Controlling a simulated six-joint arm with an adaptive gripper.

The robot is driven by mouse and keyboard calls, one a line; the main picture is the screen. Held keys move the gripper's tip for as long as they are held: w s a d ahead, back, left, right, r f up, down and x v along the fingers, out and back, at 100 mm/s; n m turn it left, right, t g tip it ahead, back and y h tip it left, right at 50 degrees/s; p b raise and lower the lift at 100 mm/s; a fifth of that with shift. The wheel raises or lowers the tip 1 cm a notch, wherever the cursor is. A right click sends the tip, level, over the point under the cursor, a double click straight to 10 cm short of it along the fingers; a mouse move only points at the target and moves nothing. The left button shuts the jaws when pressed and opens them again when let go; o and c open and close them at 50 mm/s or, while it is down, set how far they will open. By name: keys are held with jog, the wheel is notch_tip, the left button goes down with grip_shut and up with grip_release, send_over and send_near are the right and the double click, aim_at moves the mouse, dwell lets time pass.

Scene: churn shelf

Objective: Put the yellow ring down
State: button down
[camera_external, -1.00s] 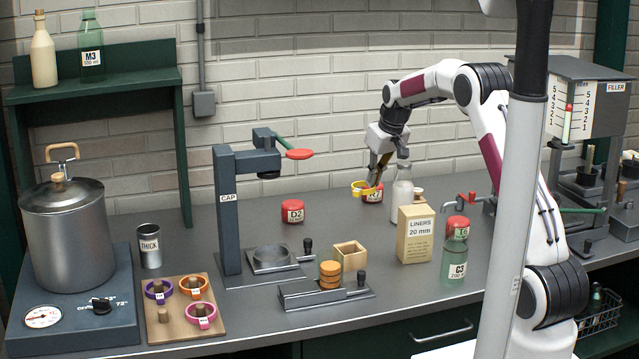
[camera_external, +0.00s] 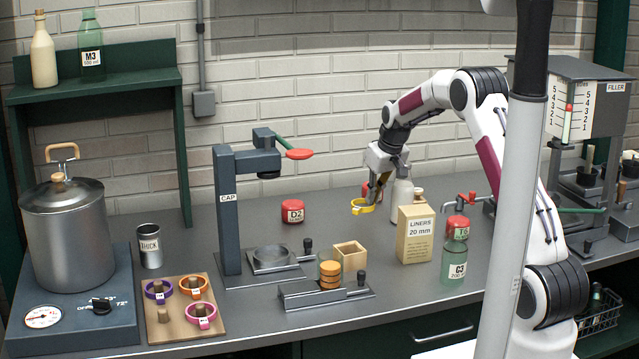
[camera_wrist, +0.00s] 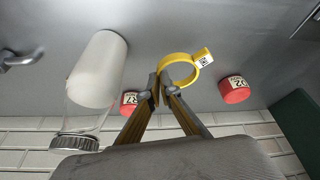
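The yellow ring (camera_external: 361,208) is at my fingertips (camera_external: 371,199) in the external view, toward the back of the bench and left of the liners box. In the wrist view, my gripper (camera_wrist: 161,86) is shut on the near edge of the yellow ring (camera_wrist: 193,80), which has a tab with a printed label. The ring hangs out beyond the fingertips, its opening clear. It looks low over the grey bench (camera_external: 330,225), but I cannot tell whether it touches.
A red D2 lid (camera_external: 293,212) is left of the ring. Another red lid (camera_wrist: 130,103) and a white bottle (camera_wrist: 97,70) are close beside my fingers. The liners box (camera_external: 415,235) stands at front right. A wooden board (camera_external: 182,325) holds several rings.

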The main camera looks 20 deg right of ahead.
aim_at(368, 221)
jog(key=shift+f, duration=2.5)
jog(key=shift+f, duration=0.15)
jog(key=c, duration=2.3)
grip_release()
jog(key=shift+r, duration=0.2)
jog(key=shift+v, duration=5.95)
jog(key=shift+s+r, duration=0.1)
